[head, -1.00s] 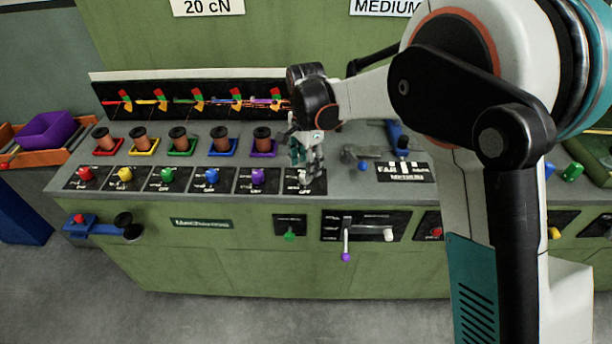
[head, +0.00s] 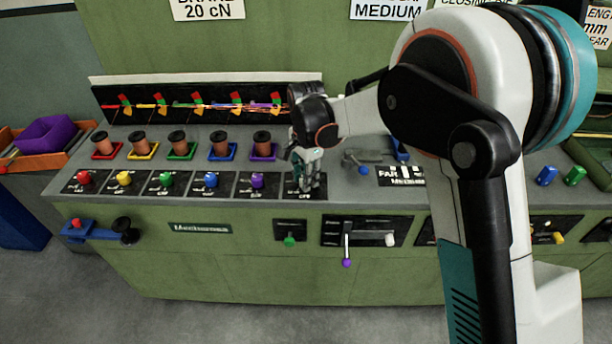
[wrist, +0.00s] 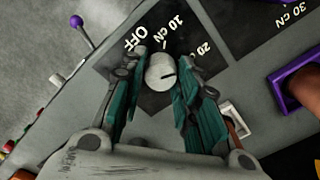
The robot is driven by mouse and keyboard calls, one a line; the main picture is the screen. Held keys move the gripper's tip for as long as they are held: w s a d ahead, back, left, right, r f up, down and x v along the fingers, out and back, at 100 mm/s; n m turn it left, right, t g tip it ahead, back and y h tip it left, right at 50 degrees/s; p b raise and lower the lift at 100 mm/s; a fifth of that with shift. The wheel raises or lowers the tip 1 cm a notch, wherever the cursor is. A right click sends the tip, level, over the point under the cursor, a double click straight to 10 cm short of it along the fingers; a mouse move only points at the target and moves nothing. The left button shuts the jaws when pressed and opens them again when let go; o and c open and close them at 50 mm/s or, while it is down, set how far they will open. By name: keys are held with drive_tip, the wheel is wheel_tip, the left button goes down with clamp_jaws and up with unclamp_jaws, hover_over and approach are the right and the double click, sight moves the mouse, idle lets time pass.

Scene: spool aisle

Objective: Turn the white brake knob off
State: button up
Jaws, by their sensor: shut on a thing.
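The white brake knob (wrist: 161,73) is a round white cap with a short dark mark, on a dark plate (wrist: 155,103) printed OFF, 10 cN and 20 cN. In the head view my gripper (head: 306,188) stands over the last plate at the right of the knob row and hides the knob.
Red (head: 84,178), yellow (head: 124,178), green (head: 166,179), blue (head: 211,180) and purple (head: 257,181) knobs line the panel to the left. Copper spools stand behind them. A purple-tipped lever (head: 346,262) is on the front face.

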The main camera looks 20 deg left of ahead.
drive_tip(key=shift+n, duration=0.3)
drive_tip(key=n+p, duration=0.1)
drive_tip(key=n, duration=0.4)
drive_tip(key=n+p, duration=0.1)
drive_tip(key=n, duration=0.4)
drive_tip(key=shift+a+n, duration=0.1)
drive_tip(key=shift+n, duration=0.3)
drive_tip(key=n, duration=0.5)
drive_tip(key=shift+p, duration=0.35)
drive_tip(key=n, duration=0.5)
drive_tip(key=shift+a, duration=0.1)
drive_tip(key=shift+n, duration=0.4)
drive_tip(key=o, duration=1.1)
drive_tip(key=shift+c, duration=0.2)
